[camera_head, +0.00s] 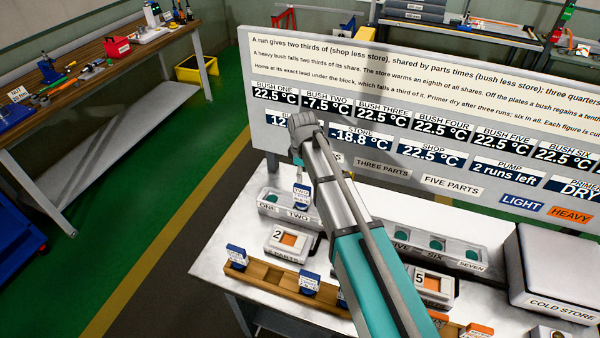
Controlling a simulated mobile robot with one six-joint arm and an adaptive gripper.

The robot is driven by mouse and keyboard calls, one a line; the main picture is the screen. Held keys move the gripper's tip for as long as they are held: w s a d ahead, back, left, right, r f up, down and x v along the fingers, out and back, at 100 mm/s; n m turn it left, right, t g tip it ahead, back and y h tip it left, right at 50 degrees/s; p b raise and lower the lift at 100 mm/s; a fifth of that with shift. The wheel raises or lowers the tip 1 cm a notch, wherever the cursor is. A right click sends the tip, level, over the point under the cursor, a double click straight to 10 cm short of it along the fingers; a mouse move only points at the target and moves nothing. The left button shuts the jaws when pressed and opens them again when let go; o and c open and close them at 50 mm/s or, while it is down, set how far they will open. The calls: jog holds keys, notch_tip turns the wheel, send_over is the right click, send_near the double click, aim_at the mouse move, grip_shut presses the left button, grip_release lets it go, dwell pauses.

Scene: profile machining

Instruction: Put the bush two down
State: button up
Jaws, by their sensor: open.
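My gripper (299,160) is at the end of my arm, over the left part of the white bench, and is open; its fingers are mostly hidden by the wrist. Just below it is a small blue block with a white label (302,194), upright at the tray place marked TWO; the label is too small to read. I cannot tell whether the fingers are around the block or clear above it. The grey tray (262,208) has places marked ONE and TWO. The board (325,103) reads -7.5 °C for bush two.
A wooden rack (268,284) along the front holds several blue and orange labelled blocks. A parts box marked 2 (291,243) stands behind it, and another marked 5 (433,287) is right of my arm. The cold store (562,262) is at right, closed. My arm hides the bench middle.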

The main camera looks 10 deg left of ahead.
jog(key=shift+r+p, duration=0.5)
jog(key=shift+r, duration=0.25)
dwell(0.4)
jog(key=s+d+m, duration=0.5)
jog(key=d, duration=0.5)
jog(key=s+d+m, duration=0.4)
jog(key=d+m, duration=0.2)
jog(key=d, duration=0.5)
jog(key=s+d+m, duration=0.5)
jog(key=d, duration=0.6)
jog(key=shift+s+d, duration=0.2)
jog(key=shift+s, duration=0.15)
notch_tip(320, 180, down, 8)
jog(key=b, duration=0.8)
jog(key=shift+r, duration=0.1)
